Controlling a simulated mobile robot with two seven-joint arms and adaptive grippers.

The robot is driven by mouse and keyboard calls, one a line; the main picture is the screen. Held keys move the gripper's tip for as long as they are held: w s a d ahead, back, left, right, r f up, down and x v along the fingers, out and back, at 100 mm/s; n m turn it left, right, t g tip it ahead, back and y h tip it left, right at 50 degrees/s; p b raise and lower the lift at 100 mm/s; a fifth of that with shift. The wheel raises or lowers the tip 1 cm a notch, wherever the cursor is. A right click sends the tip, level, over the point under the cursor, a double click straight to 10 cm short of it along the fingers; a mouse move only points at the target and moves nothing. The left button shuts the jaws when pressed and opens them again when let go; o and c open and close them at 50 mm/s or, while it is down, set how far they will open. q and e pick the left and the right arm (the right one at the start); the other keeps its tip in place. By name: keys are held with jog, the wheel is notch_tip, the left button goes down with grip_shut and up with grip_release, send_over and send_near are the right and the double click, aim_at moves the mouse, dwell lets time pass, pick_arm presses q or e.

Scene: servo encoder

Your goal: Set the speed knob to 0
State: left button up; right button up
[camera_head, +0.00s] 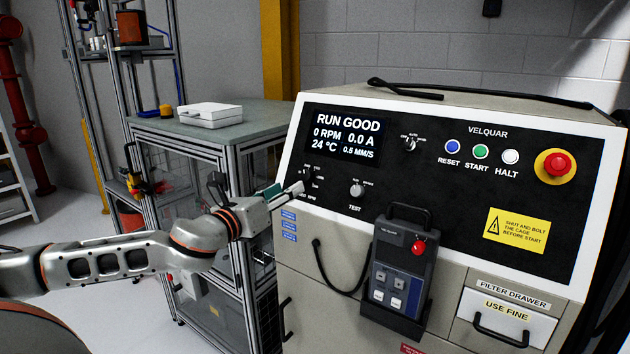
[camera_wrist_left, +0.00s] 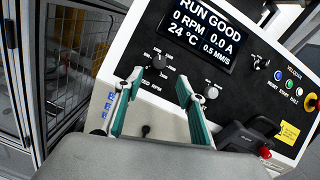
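My left gripper (camera_wrist_left: 160,77) is open, with one teal finger toward each side of the knob. The knob shows just beyond and between the fingertips; I cannot tell whether they touch it. The knob's pointer setting is not readable. The display (camera_head: 346,136) reads RUN GOOD, 0 RPM, 0.0 A, 24 °C.
The test knob (camera_head: 357,188) is close right of the speed knob. A selector (camera_head: 410,143) and the reset, start and halt buttons are farther right, with a red emergency stop (camera_head: 556,164). A pendant (camera_head: 400,270) hangs below. A caged bench (camera_head: 215,140) stands left.

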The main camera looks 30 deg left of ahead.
aim_at(305, 178)
pick_arm(q)
jog(key=w+p, duration=0.2)
jog(key=w, duration=0.5)
jog(key=shift+w+a, duration=0.1)
jog(key=shift+w, duration=0.3)
pick_arm(e)
jog(key=shift+s+d+f+g+h, duration=0.15)
jog(key=shift+s+d+f, duration=0.05)
jog(key=shift+s+d, duration=0.2)
jog(key=shift+s+d+f+g+h, duration=0.15)
jog(key=shift+s+d, duration=0.1)
jog(key=shift+d, duration=0.15)
pick_arm(q)
jog(key=c, duration=1.1)
pick_arm(e)
jog(key=shift+a+r, duration=0.1)
jog(key=shift+a, duration=0.05)
